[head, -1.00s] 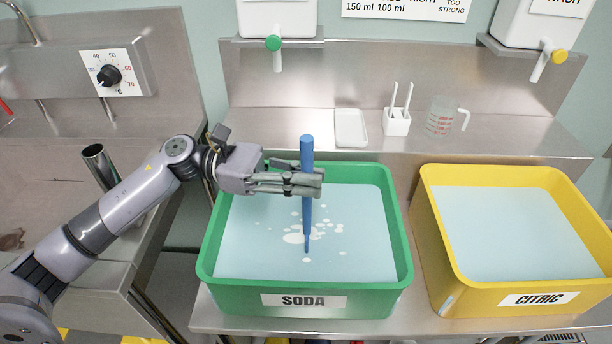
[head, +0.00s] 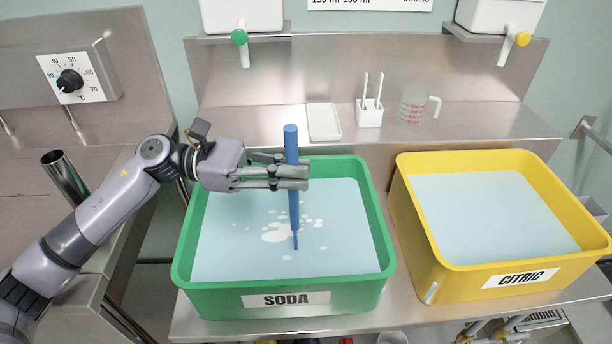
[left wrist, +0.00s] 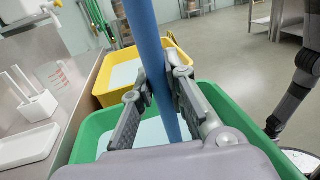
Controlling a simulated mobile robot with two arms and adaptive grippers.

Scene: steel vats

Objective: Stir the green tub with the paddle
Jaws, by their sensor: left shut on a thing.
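The green tub (head: 371,210), labelled SODA, stands on the steel bench and holds pale blue liquid (head: 340,225) with white patches of foam near the middle. My left gripper (head: 290,178) is over the tub, shut on the blue paddle (head: 291,143). The paddle is close to upright, and its lower end is at the foam patches. The left wrist view shows the paddle (left wrist: 146,35) between the two fingers (left wrist: 150,100), with the green tub (left wrist: 88,140) below. My right gripper is not in view.
A yellow tub (head: 408,190) labelled CITRIC stands to the right, close beside the green one. Behind are a white tray (head: 323,122), a white holder (head: 369,114) with two sticks and a measuring jug (head: 414,108). Dispensers with a green tap (head: 239,38) and yellow tap (head: 522,40) hang above.

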